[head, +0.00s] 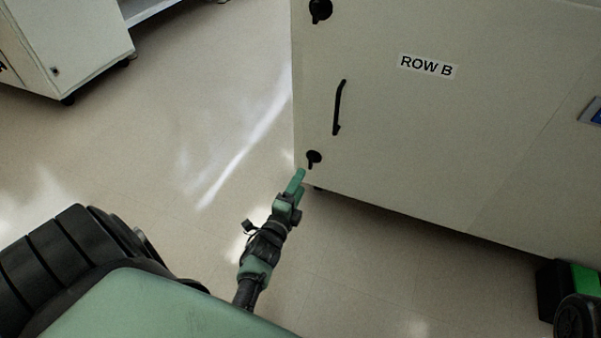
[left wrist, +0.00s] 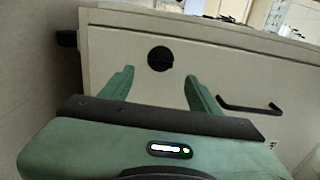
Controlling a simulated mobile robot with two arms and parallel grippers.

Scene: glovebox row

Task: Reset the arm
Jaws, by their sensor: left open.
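My left gripper (head: 298,181) is in the middle of the head view, just in front of the lower left corner of the white cabinet. In the left wrist view its two green fingers (left wrist: 158,88) are spread apart with nothing between them. A black round latch (head: 314,158) on the cabinet sits just past the fingertips in the head view. In the left wrist view the latch (left wrist: 160,59) shows beyond and between the fingers. I cannot tell whether a finger touches the cabinet. My right gripper is not in view.
The white cabinet (head: 420,130) marked ROW B fills the right side, with a black handle (head: 339,107) and an upper latch (head: 320,10). Another white cabinet (head: 75,45) on casters stands at the upper left. A black and green object (head: 585,279) is at the lower right. Open floor (head: 180,150) lies left of ROW B.

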